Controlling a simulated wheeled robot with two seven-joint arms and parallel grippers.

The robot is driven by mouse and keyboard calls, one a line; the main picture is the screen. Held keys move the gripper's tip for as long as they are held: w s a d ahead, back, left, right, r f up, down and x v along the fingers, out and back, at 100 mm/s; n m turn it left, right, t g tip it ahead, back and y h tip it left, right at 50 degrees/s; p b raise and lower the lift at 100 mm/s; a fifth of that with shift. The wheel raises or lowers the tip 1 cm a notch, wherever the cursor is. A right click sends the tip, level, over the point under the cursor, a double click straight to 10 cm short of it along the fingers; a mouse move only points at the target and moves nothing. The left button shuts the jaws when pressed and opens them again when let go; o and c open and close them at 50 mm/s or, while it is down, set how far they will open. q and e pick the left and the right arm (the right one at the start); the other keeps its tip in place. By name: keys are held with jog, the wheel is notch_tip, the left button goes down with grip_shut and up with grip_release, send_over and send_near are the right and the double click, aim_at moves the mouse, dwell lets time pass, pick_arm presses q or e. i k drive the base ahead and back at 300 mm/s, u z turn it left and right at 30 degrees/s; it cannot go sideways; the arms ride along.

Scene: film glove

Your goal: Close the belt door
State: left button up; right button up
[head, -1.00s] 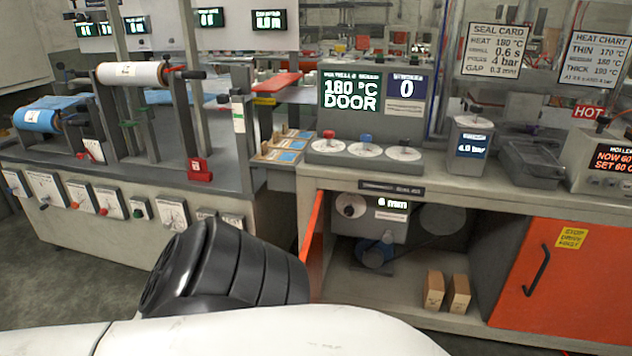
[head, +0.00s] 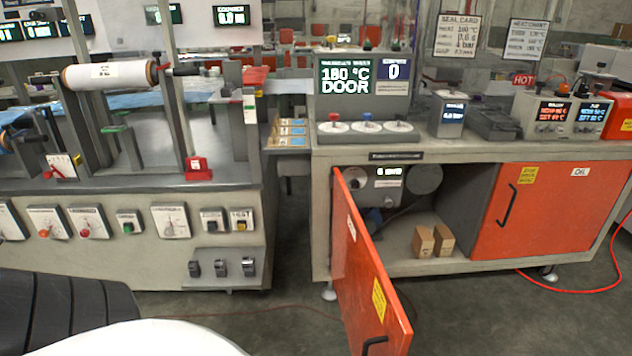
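The orange belt door (head: 362,262) is hinged at the left of the cabinet opening and stands open, swung out towards me. It has a yellow label and a black handle (head: 375,343) near its free edge at the bottom of the view. Behind it, the open bay shows a belt drive (head: 423,180) with dials and a wheel. The display (head: 347,80) above reads "180 °C DOOR". A black ribbed part of my arm and a white part of my body show at the lower left, apart from the door. Neither gripper is in view.
A second orange door (head: 545,210) with a black handle is shut at the right. Two small wooden blocks (head: 423,242) stand in the bay. A red hose (head: 575,289) lies on the floor at the right.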

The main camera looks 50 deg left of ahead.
aim_at(377, 322)
jog(key=u, duration=1.35)
jog(key=k, duration=1.25)
jog(key=z, duration=0.6)
jog(key=i, duration=1.85)
jog(key=u, duration=0.6)
